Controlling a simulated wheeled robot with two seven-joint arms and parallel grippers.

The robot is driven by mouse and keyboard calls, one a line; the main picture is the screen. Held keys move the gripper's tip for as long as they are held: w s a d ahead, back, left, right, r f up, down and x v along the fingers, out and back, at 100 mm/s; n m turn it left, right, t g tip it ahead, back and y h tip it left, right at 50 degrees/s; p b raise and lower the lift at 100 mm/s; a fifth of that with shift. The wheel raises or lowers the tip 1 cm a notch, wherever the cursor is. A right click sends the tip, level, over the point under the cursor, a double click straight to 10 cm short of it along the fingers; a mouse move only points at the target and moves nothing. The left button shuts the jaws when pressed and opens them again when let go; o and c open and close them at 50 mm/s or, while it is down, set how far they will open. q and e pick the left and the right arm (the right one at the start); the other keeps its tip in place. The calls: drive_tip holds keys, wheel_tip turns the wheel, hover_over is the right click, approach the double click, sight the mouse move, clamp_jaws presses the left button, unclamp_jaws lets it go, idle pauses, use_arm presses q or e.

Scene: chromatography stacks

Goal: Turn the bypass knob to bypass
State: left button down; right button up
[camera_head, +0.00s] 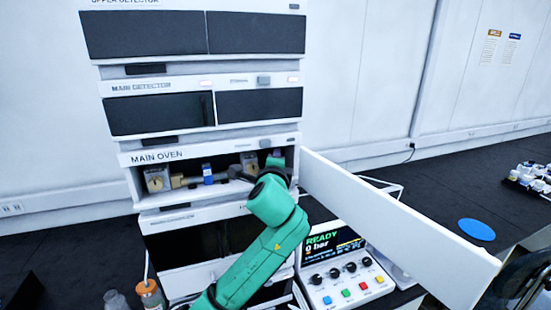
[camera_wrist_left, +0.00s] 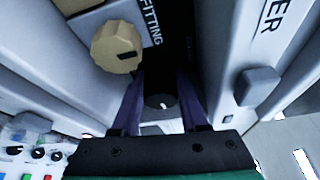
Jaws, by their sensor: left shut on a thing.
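My left arm reaches into the open main oven (camera_head: 152,203) in the head view, and its gripper (camera_head: 277,156) is largely hidden by my own wrist. In the left wrist view the purple fingers of my left gripper (camera_wrist_left: 161,88) stand on either side of a small dark round knob (camera_wrist_left: 155,103) with a pale pointer mark, and are shut on it. Its label is not readable, so I cannot confirm its name or setting. A gold knob (camera_wrist_left: 117,47) beside a "FITTING" label sits just left of the fingers. My right gripper is not in view.
The white oven door (camera_head: 395,220) stands swung open close to the right of my arm. A control box (camera_head: 345,275) with a "READY" screen, knobs and coloured buttons stands below. Bottles (camera_head: 151,294) stand at lower left. Other fittings, including a blue one (camera_head: 208,174), line the oven.

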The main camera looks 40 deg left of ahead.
use_arm(q)
drive_tip(key=shift+f+m+g, duration=0.1)
drive_tip(key=shift+m+g, duration=0.2)
drive_tip(key=shift+m, duration=0.2)
drive_tip(key=c, duration=0.7)
unclamp_jaws()
drive_tip(key=b+v, duration=0.8)
drive_tip(key=v, duration=0.6)
drive_tip(key=shift+s+d, duration=0.2)
drive_tip(key=shift+a, duration=0.1)
